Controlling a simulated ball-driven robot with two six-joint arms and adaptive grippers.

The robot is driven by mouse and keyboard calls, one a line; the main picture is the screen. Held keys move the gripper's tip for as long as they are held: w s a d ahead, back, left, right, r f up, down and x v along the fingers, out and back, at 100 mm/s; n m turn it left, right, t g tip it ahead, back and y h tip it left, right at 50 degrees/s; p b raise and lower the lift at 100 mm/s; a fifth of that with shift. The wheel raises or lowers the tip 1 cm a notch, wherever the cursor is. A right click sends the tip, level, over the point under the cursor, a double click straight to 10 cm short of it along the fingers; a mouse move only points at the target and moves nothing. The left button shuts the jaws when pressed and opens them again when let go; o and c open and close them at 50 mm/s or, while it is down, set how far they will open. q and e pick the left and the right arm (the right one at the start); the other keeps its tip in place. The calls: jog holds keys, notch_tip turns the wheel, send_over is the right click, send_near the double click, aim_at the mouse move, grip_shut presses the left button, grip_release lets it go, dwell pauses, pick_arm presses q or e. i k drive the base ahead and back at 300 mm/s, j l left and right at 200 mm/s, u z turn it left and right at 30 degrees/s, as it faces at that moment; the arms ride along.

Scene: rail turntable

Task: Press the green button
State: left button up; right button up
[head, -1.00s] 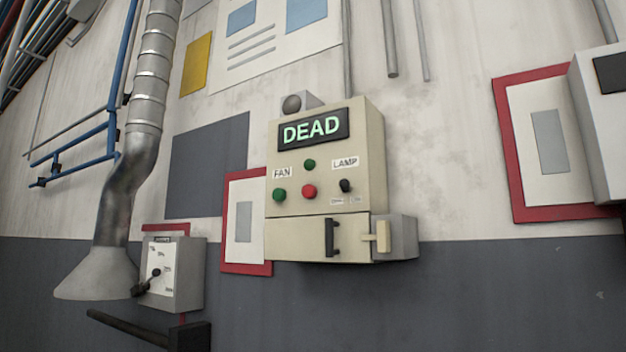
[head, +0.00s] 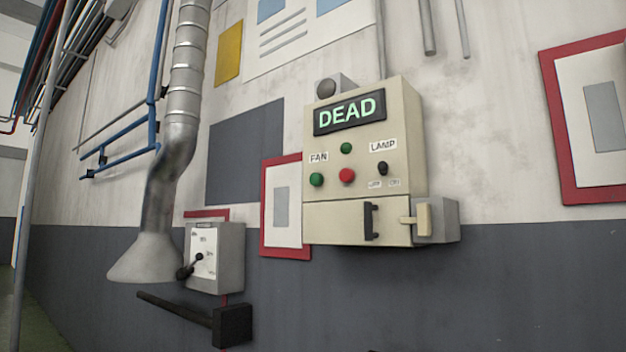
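A beige control box (head: 410,155) hangs on the wall right of centre. A lit sign (head: 350,112) on it reads DEAD in green. A green round button (head: 316,180) sits under the FAN label, left of a red button (head: 347,176). A smaller green round piece (head: 346,148) sits above the red one; I cannot tell whether it is a button or a lamp. A black toggle (head: 382,168) sits under the LAMP label. Neither of my grippers is in view.
The box's lower door has a black handle (head: 371,221); a grey side box with a beige lever (head: 424,220) adjoins it. Left are a grey lever box (head: 217,258), a black bar with a block (head: 232,325) and a flared metal duct (head: 157,258). Nothing visibly blocks the box's front.

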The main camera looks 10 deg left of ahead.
aim_at(316, 179)
jog(key=i+j, duration=0.55)
jog(key=j, duration=0.3)
jog(key=i+j, duration=0.3)
jog(key=j+z, duration=0.1)
jog(key=z, duration=1.5)
